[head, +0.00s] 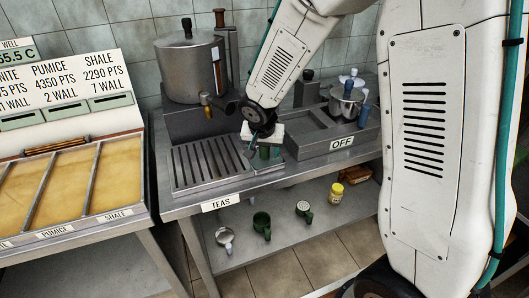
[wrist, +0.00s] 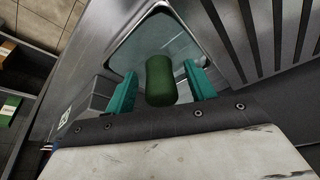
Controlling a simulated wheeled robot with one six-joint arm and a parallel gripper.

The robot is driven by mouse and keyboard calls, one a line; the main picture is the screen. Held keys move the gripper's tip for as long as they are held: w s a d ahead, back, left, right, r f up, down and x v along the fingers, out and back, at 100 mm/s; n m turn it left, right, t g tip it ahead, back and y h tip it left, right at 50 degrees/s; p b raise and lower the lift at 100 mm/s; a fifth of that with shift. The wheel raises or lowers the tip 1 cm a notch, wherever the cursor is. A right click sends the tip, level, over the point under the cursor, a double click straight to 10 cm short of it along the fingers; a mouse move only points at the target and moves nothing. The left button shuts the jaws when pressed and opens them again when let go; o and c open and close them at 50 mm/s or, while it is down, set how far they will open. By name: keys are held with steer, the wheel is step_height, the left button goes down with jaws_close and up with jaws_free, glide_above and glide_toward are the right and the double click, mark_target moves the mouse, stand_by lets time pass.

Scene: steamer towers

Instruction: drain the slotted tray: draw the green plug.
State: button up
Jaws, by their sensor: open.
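The slotted tray (head: 205,165) is a grey metal drip tray with long slots on the counter, below a large urn. Its slots also show at the upper right of the wrist view (wrist: 265,35). The green plug (wrist: 160,80) is a dark green cylinder over a small pale recess (wrist: 140,45) beside the slots. My gripper (wrist: 161,88) has its teal fingers apart, one on each side of the plug, with gaps visible between. In the head view my gripper (head: 264,148) is at the tray's right end, and the plug is mostly hidden there.
The urn (head: 190,70) with its tap stands behind the tray. A grey unit labelled OFF (head: 342,143) is close on the right, with a metal pot (head: 346,100). A counter with tan panels (head: 60,190) is at left.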

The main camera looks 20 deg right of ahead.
jaws_close()
steer(key=shift+r, duration=1.15)
steer(key=shift+r, duration=2.05)
